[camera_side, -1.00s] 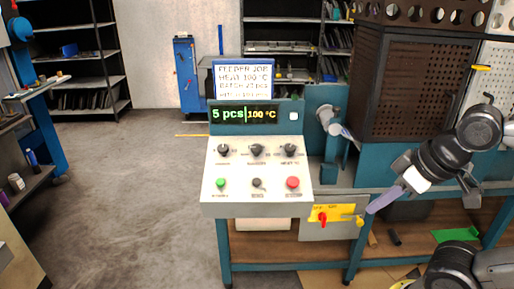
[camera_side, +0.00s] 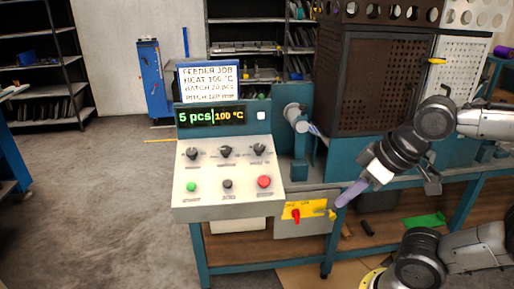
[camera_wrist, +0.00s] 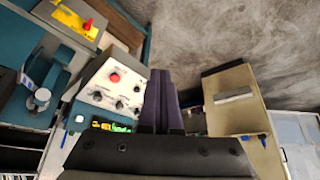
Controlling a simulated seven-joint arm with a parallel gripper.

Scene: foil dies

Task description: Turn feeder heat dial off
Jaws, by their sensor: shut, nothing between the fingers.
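The feeder panel (camera_side: 228,205) is a pale sloped console with three dark dials in a row. The heat dial (camera_side: 259,150) is the rightmost one, above a red button (camera_side: 264,182); its pointer setting is too small to read. In the wrist view the panel is turned round, and the heat dial (camera_wrist: 97,96) shows left of my fingers. My gripper (camera_side: 341,204) is shut and empty, its purple fingers pointing down-left, right of and lower than the dials. The closed fingers (camera_wrist: 160,74) also show in the wrist view. The display (camera_side: 212,116) reads "5 pcs" and "100 °C".
A yellow plate with a red switch (camera_side: 296,215) is on a grey box below the panel, close to my fingertips. A brown perforated cabinet (camera_side: 366,85) stands behind my arm. Floor at left is clear.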

